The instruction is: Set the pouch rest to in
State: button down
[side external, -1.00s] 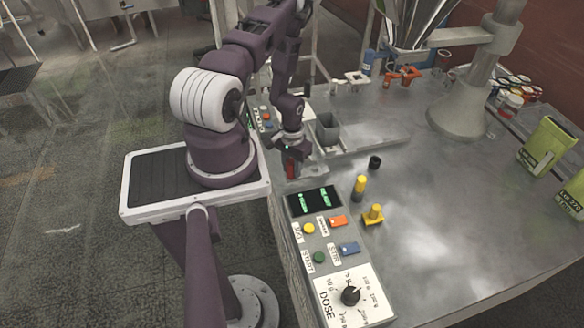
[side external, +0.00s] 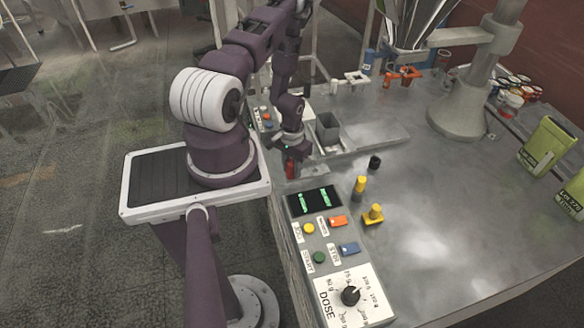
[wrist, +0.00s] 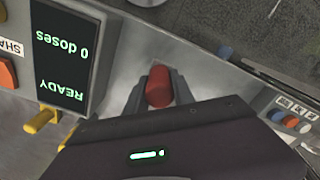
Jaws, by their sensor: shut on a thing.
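A red handle (wrist: 158,87) sits between the two fingers of my gripper (wrist: 157,95) in the wrist view. The fingers are shut on it from both sides. In the side external view my gripper (side external: 289,158) points down, and the red handle (side external: 290,168) shows as a small red patch at the fingers, just beyond the display. A grey open-topped box (side external: 327,128) stands right behind the gripper on a metal strip. I cannot tell which part is the pouch rest; what the handle joins to is hidden by my gripper.
The control panel (side external: 304,237) has a dark display (side external: 315,200), several buttons and a dose dial (side external: 350,296). Two yellow parts (side external: 360,187) (side external: 374,213) and a black knob (side external: 375,162) stand on the metal table. The table's right middle is clear. Green packs (side external: 549,146) stand far right.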

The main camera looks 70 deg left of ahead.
jog(key=w, duration=2.2)
jog(key=shift+w, duration=0.35)
jog(key=c, duration=1.1)
grip_release()
notch_tip(320, 180, up, 7)
jog(key=shift+r, duration=0.1)
